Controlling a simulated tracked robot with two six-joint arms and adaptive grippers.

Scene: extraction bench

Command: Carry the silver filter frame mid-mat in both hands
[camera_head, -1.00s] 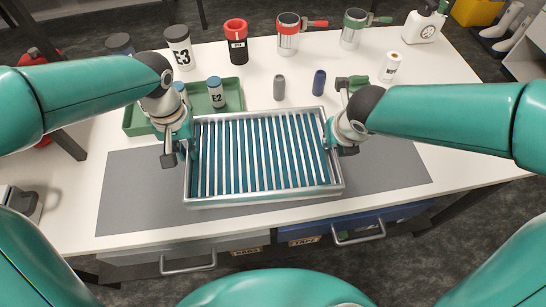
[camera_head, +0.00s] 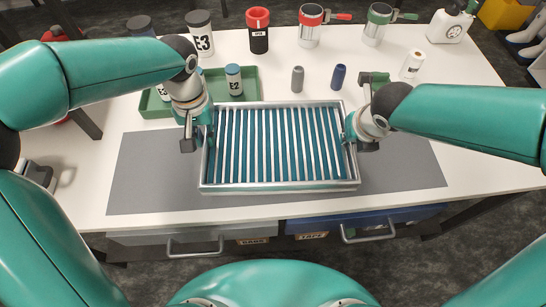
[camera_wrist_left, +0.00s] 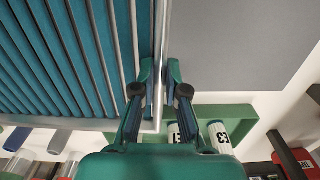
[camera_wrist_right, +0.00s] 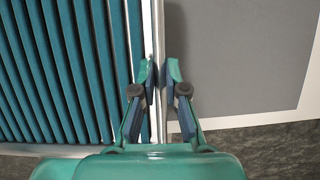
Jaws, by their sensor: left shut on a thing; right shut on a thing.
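The silver filter frame (camera_head: 280,187) with blue-teal pleats and pale slats lies over the middle of the grey mat (camera_head: 155,180); I cannot tell whether it touches the mat. My left gripper (camera_head: 206,138) is shut on the frame's left rim, and the rim runs between its fingers in the left wrist view (camera_wrist_left: 159,90). My right gripper (camera_head: 351,132) is shut on the right rim, which also shows between the fingers in the right wrist view (camera_wrist_right: 154,95). The frame looks about level.
A green tray (camera_head: 250,86) with E-labelled bottles stands behind the frame's left side. A grey cylinder (camera_head: 297,79) and a blue cylinder (camera_head: 338,77) stand behind it. Mugs and a white jug (camera_head: 450,26) line the back. Bare mat shows on both sides.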

